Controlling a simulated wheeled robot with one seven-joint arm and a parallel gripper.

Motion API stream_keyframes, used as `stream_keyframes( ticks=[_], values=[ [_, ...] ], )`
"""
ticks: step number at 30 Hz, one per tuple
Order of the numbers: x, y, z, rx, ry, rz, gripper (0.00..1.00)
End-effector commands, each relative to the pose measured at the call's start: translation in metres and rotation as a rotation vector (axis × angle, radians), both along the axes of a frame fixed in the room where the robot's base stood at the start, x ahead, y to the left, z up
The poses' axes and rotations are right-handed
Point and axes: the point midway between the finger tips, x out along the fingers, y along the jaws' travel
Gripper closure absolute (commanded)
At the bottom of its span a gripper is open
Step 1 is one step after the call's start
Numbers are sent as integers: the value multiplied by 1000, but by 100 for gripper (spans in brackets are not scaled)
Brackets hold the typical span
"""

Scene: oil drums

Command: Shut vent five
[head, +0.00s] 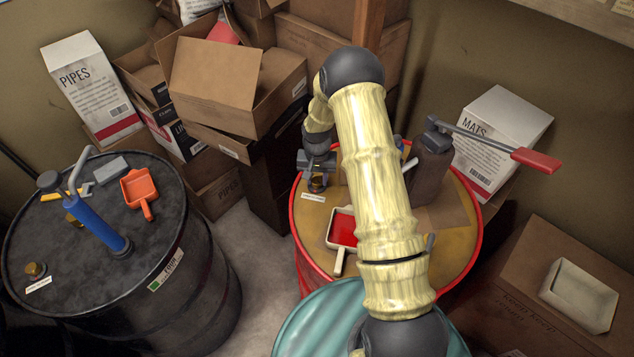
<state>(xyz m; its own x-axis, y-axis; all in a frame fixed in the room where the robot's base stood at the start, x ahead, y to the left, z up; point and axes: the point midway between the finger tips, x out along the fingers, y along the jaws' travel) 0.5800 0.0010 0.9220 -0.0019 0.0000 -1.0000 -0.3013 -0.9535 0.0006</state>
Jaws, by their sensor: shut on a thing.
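My gripper (317,172) points down over the back left of the yellow-topped drum with a red rim (462,245). It is shut on a small brass vent (317,185) on that drum's top. A small white label (313,198) lies just in front of this vent, its writing too small to read. Another brass vent (36,269) with a label (38,285) is on the black drum (150,215) at the left. My arm crosses the yellow top and hides its middle.
A cream dustpan with red inside (342,230) lies near my arm. A brown can-like pump (430,165) with a red-handled lever (535,160) stands to the right. A teal drum (310,320) is in front. The black drum holds a blue pump (98,225) and orange dustpan (140,192).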

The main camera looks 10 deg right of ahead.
Motion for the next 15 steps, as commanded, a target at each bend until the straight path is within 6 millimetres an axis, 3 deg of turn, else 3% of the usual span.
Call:
stream_keyframes(
  ticks=[15],
  values=[
    [3, 0, 1, 0, -12, -487, 90]
  ],
)
